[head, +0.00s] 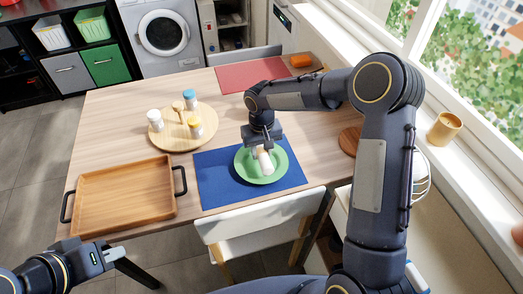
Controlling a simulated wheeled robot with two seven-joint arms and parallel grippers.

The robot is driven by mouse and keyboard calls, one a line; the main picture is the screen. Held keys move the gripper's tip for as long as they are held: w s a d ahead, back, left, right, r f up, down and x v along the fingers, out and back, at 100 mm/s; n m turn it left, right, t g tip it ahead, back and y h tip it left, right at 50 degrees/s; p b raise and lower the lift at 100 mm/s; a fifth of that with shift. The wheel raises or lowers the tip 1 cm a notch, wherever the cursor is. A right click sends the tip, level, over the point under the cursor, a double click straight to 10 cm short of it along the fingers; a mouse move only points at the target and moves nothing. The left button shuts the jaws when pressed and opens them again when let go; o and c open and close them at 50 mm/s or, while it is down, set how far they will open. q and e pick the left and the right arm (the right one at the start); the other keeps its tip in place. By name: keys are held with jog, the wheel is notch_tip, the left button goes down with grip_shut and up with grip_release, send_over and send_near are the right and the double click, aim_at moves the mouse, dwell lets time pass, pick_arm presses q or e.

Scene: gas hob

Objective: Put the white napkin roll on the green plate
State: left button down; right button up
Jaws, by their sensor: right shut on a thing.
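The green plate (248,172) lies on the blue placemat (217,186) near the table's front edge. The white napkin roll (265,161) is over the middle of the plate; I cannot tell whether it touches the plate. My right gripper (260,148) reaches down from above and is shut on the roll, hiding its far end. My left gripper (110,256) is at the lower left, in front of the table and far from the plate; its finger opening is not clear.
A wooden tray (124,166) with black handles is at the table's left. A round board (180,143) with several small jars stands behind it. A red placemat (240,77) and an orange item (300,61) lie at the far end. A white chair (260,222) stands at the front edge.

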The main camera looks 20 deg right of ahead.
jog(key=shift+f, duration=0.2)
jog(key=shift+f+b, duration=0.45)
jog(key=shift+f, duration=0.05)
jog(key=o, duration=1)
jog(key=shift+c, duration=0.2)
jog(key=shift+r, duration=0.1)
